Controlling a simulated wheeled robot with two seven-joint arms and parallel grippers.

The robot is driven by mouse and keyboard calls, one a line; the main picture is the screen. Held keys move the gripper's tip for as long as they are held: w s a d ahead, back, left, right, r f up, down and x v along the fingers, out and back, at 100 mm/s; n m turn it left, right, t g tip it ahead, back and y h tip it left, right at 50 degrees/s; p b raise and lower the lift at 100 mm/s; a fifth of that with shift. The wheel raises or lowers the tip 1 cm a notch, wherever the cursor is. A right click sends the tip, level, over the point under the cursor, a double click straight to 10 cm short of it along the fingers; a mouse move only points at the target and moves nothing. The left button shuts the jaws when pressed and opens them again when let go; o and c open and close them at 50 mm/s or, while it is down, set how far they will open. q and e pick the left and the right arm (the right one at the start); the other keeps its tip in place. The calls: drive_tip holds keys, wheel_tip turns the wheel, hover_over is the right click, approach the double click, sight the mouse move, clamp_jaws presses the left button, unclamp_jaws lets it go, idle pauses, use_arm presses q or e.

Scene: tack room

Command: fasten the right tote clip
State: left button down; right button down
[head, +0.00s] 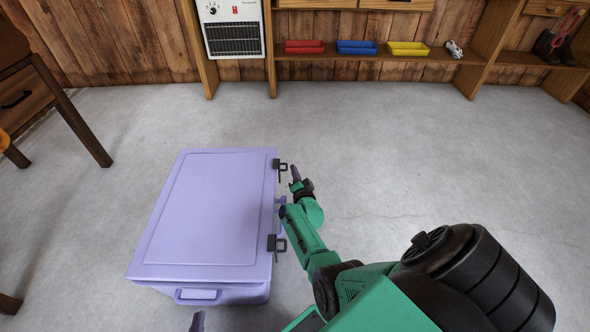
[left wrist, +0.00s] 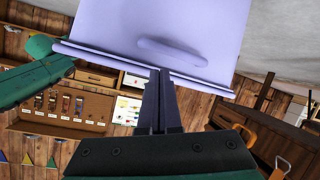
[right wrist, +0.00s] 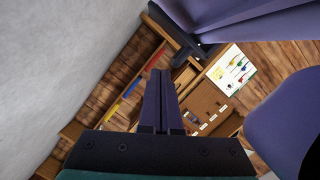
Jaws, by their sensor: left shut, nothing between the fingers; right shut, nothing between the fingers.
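The lavender tote (head: 208,210) stands on the floor with its lid down. Two dark clips are on its right side: a far clip (head: 280,167) and a near clip (head: 277,245). I cannot tell whether either is latched. My right gripper (head: 294,173) is shut and empty, just right of the far clip, with a small gap. In the right wrist view a dark clip (right wrist: 178,36) is beyond the fingertips (right wrist: 160,73). My left gripper (head: 198,318) is shut and empty before the tote's near end; the left wrist view shows its fingertips (left wrist: 160,72) near the tote's rim and handle (left wrist: 172,52).
A wooden shelf along the back wall holds red (head: 304,47), blue (head: 357,47) and yellow (head: 408,48) trays. A heater (head: 234,30) is on the wall. A wooden table (head: 60,95) stands at the left. The floor right of the tote is clear beyond my arm.

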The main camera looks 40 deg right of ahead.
use_arm(q)
drive_tip(key=shift+w+a+r+g+p, duration=0.1)
drive_tip(key=shift+r+g+p, duration=0.05)
drive_tip(key=shift+r+p, duration=0.35)
drive_tip(key=shift+w+a+r+g+p, duration=0.15)
drive_tip(key=shift+r+p, duration=0.1)
drive_tip(key=shift+r, duration=0.3)
use_arm(e)
drive_tip(key=shift+w+a+r+n+g, duration=0.15)
drive_tip(key=shift+a+r+n+g, duration=0.15)
drive_tip(key=shift+n, duration=0.5)
use_arm(q)
drive_tip(key=shift+a+r, duration=0.1)
drive_tip(key=shift+r, duration=0.2)
